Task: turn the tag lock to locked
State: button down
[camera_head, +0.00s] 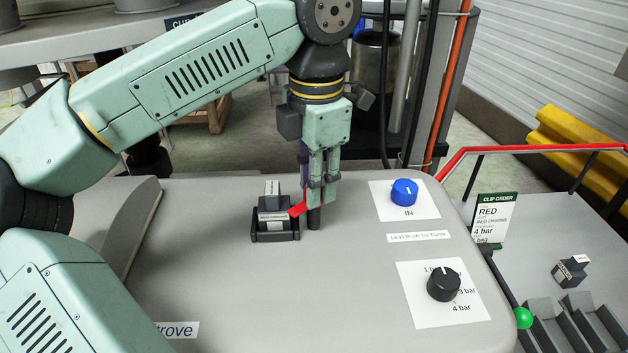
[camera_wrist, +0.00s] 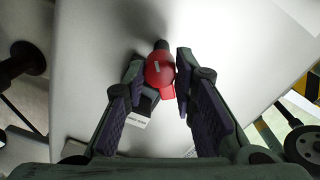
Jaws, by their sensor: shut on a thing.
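In the wrist view my gripper (camera_wrist: 160,75) has one finger on each side of the red knob. The dark block (camera_head: 262,234) carries pale labels, too small to read.
To the right are a blue knob (camera_head: 404,192) marked IN and a black pressure dial (camera_head: 443,285). A green-headed CLIP ORDER card (camera_head: 494,218) reads RED, 4 bar. A red rail (camera_head: 540,149) edges the right side. The grey top's front middle is clear.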

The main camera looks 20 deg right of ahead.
jog(key=m, duration=0.3)
jog(key=shift+m, duration=2.3)
jog(key=c, duration=1.3)
grip_release()
jog(key=r, duration=1.2)
jog(key=shift+s+a, duration=0.1)
jog(key=shift+s, duration=0.1)
